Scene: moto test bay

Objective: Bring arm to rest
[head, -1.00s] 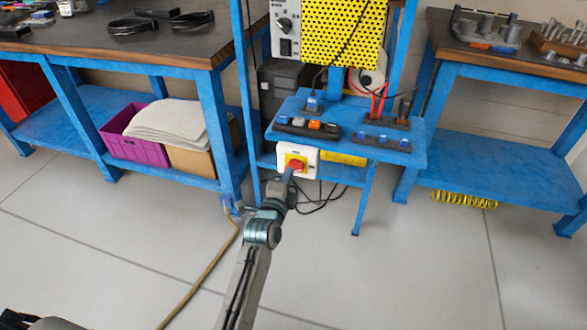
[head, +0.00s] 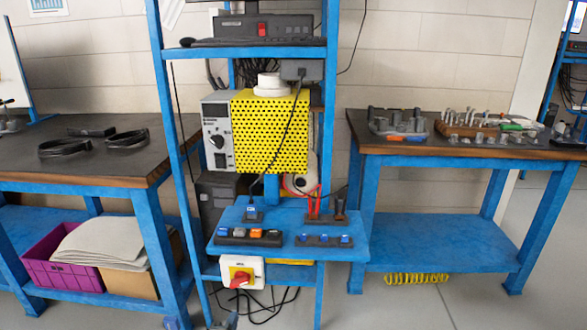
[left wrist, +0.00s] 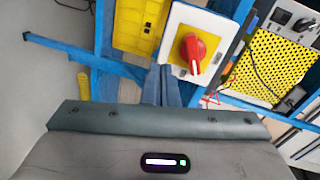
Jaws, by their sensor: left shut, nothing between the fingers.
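My left gripper (head: 228,320) shows only as a small tip at the bottom edge of the head view, below the white switch box (head: 256,266) with its red rotary knob (head: 240,280). In the left wrist view my left gripper (left wrist: 167,84) has its fingers together with nothing between them. They point toward the lower edge of the switch box (left wrist: 215,24), and the red knob (left wrist: 190,50) is up and to the right of the tips. The gap in depth is hard to judge. Most of my left arm is out of view. My right gripper is not in view.
A blue test stand holds a yellow perforated guard (head: 270,130) and a control shelf (head: 290,222). Workbenches stand left (head: 90,162) and right (head: 400,147). A purple crate (head: 60,272) sits under the left bench. Black cables (head: 265,308) hang below the switch.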

